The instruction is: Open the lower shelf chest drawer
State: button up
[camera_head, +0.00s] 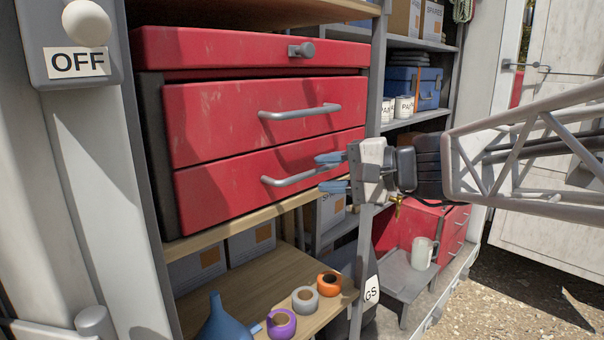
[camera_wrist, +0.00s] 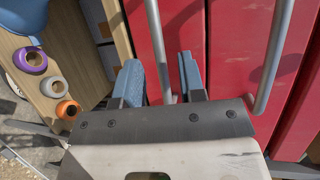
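A red chest stands on a shelf, with a lid on top and two drawers. The upper drawer (camera_head: 200,115) and lower drawer (camera_head: 225,190) look shut, each with a grey bar handle. My gripper (camera_head: 333,173) is at the right end of the lower handle (camera_head: 285,181). In the wrist view my gripper (camera_wrist: 160,80) is open, with one blue finger on each side of the lower handle (camera_wrist: 157,45). Gaps show between the bar and both fingers. The upper handle (camera_wrist: 275,50) lies right of the fingers there.
A wooden shelf (camera_head: 250,275) below holds a blue funnel (camera_head: 218,320) and purple, grey and orange tape rolls (camera_head: 329,284). A grey upright (camera_head: 375,90) stands right of the chest. A smaller red chest (camera_head: 455,228) and a white mug (camera_head: 422,253) are low at right.

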aim_at(313, 173)
jog(key=shift+x, duration=1.8)
grip_shut()
